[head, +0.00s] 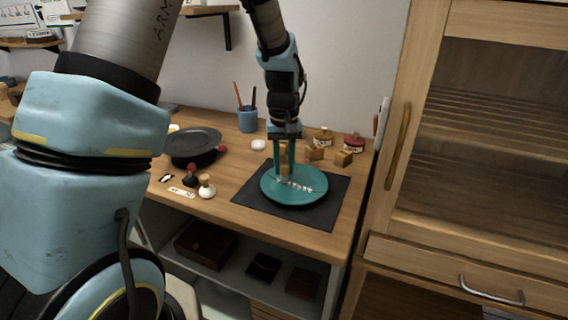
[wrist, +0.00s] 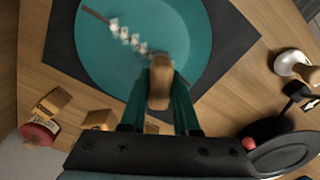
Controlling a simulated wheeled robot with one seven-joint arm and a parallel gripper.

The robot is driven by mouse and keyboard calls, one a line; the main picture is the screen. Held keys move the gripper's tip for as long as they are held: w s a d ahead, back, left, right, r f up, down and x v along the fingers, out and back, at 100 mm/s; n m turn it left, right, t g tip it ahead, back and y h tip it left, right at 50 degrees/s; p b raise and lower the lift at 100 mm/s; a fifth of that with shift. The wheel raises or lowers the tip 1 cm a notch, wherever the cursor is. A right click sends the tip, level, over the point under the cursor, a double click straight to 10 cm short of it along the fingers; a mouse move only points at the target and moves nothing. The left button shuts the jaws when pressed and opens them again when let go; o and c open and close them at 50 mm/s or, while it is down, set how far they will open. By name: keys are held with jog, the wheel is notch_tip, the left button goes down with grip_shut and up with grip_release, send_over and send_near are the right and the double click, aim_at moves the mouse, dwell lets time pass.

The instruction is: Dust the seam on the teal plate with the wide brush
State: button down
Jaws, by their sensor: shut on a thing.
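The teal plate (head: 312,203) lies on a dark mat (head: 250,199) on the wooden table; it also shows in the wrist view (wrist: 95,60). Its seam (head: 303,187) bears several pale, whitish lumps in a row, and a dark line shows at one end in the wrist view (wrist: 93,13). My gripper (head: 285,172) points down over the plate, shut on a wooden-handled tool (wrist: 160,82), apparently the wide brush. The tool is close beside the seam's near end. Its bristles are blurred or hidden, so I cannot tell whether it touches the plate.
Wooden blocks (head: 343,158) and lidded jars (head: 354,143) stand behind the plate. A blue cup (head: 247,121) with sticks is at the back. A dark plate (head: 190,138) and a white-based, wooden-knobbed tool (head: 207,191) are left. A tall cabinet (head: 450,205) stands right.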

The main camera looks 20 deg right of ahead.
jog(key=shift+f, duration=0.45)
jog(key=shift+s+a+r, duration=0.1)
